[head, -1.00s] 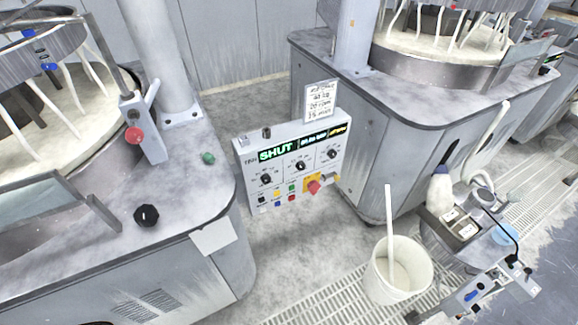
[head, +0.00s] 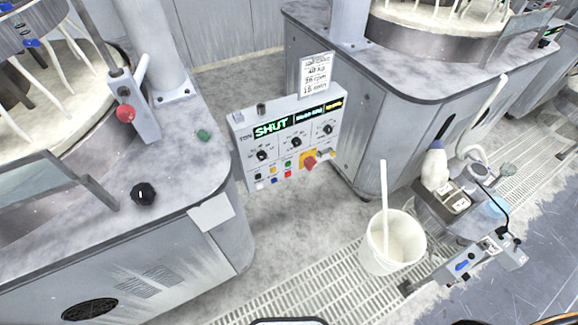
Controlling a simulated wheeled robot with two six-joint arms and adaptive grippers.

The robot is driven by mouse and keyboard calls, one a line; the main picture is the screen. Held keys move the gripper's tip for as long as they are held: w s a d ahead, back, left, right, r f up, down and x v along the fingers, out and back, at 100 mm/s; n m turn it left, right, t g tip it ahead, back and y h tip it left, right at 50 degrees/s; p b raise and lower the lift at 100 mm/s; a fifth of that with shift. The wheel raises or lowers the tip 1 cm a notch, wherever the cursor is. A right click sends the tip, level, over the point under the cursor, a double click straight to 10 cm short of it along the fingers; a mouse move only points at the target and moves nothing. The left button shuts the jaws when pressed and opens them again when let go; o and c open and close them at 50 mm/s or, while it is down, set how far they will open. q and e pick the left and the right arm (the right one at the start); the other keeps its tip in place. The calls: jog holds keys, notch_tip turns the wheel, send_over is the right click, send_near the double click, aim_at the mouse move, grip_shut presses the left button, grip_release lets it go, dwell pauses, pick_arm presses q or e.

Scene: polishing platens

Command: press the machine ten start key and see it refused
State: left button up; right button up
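The machine ten control panel (head: 243,141) is a pale box between two polishing machines, with "TEN" at its left. Its green display (head: 270,129) reads "SHUT", with smaller green and yellow text to the right. Three black dials sit below. Under them are small coloured keys, including a green key (head: 288,164), a yellow key (head: 273,171), a blue key (head: 274,180) and a red key (head: 288,174). Their labels are too small to read. A red mushroom button (head: 309,163) sits on a yellow plate beside them. Neither gripper shows in the head view.
A paper card (head: 316,75) stands above the panel. The left machine (head: 175,225) carries a red-knobbed lever (head: 126,113) and a black knob (head: 143,194). A white bucket (head: 393,242) and a cart with a bottle (head: 435,168) stand at right. Floor before the panel is clear.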

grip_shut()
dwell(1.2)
